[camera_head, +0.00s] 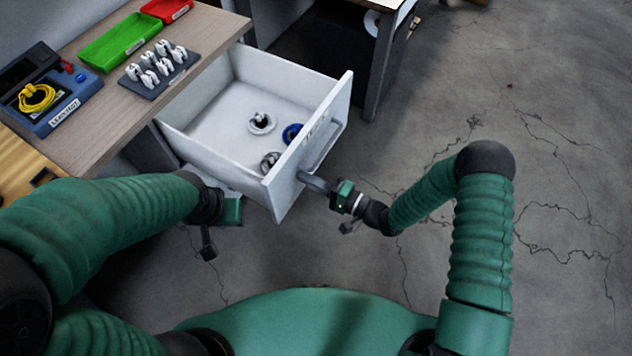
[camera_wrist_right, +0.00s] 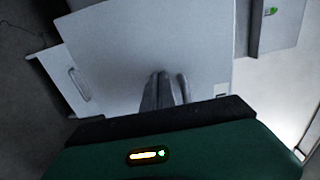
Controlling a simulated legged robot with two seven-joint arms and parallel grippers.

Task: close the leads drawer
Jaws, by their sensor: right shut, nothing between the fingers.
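The white leads drawer (camera_head: 224,145) is pulled well out from under the bench in the head view. Coiled leads lie inside it, a white one (camera_head: 262,124), a blue one (camera_head: 292,133) and a grey one (camera_head: 270,162). Its handle (camera_head: 322,147) is on the outer front face. My right gripper (camera_head: 306,180) is shut and empty, its tips at the front face below the handle; contact is unclear. In the right wrist view its fingers (camera_wrist_right: 163,91) point at a pale panel. My left gripper (camera_head: 232,208) is beside the drawer's near side, its fingers hidden.
The bench top (camera_head: 110,130) holds a lead tester (camera_head: 50,95) with a yellow coil, a dark rack (camera_head: 158,75) of white clips, a green tray (camera_head: 113,38) and a red tray (camera_head: 166,10). A dark table leg (camera_head: 380,70) stands beyond the drawer.

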